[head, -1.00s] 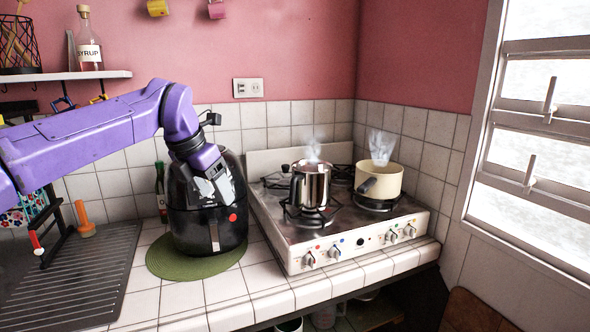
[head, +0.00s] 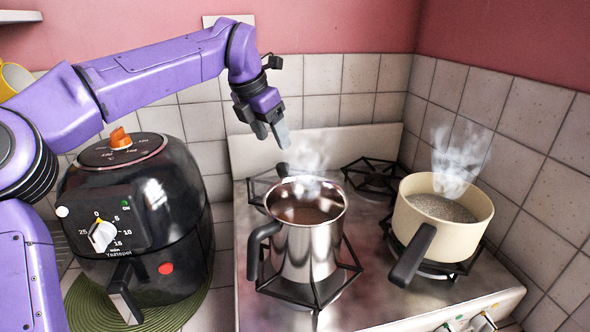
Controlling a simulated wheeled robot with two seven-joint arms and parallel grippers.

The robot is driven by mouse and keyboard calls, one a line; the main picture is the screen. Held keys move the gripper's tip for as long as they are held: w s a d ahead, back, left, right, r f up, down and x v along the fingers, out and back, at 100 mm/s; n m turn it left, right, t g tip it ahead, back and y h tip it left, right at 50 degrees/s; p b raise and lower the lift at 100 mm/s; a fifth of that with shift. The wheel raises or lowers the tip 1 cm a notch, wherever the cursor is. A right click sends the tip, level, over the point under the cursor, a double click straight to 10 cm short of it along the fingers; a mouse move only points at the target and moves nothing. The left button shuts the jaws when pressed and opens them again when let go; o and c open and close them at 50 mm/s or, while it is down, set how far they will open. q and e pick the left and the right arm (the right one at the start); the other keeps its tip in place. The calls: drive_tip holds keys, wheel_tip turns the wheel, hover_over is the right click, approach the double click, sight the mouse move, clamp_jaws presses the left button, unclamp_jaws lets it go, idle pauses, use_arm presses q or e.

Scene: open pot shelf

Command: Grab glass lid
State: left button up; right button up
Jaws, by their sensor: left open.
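No glass lid shows clearly. A small dark knob-like shape (head: 282,169) stands just behind the left rim of the steel pot; I cannot tell whether it belongs to a lid. The steel pot (head: 310,250) stands on the front left burner, uncovered, with brown liquid and steam. The cream saucepan (head: 460,232) stands on the right burner, uncovered and steaming. My left gripper (head: 271,132) hangs above and behind the steel pot, pointing down, open and empty, a little above the dark knob. My right gripper is out of view.
A black air fryer (head: 165,215) stands on a green round mat (head: 193,312) left of the stove (head: 385,312). The steel pot's handle points left and the saucepan's handle (head: 412,258) points front left. The back burner (head: 374,172) is bare. Tiled walls close off the back and right.

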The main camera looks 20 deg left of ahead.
sight(282, 165)
use_arm(q)
drive_tip(key=f, duration=0.2)
drive_tip(key=shift+w+d+f, duration=0.1)
drive_tip(key=shift+d+f, duration=0.1)
drive_tip(key=shift+f, duration=0.45)
drive_tip(key=x, duration=0.2)
drive_tip(key=p+x, duration=0.1)
drive_tip(key=x, duration=0.3)
drive_tip(key=shift+w+a+r+p, duration=0.15)
drive_tip(key=shift+w+a+p, duration=0.15)
drive_tip(key=shift+w+p, duration=0.1)
drive_tip(key=shift+s, duration=0.15)
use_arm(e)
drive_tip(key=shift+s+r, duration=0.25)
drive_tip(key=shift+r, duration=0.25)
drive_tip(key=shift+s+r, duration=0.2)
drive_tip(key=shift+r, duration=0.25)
use_arm(q)
clamp_jaws()
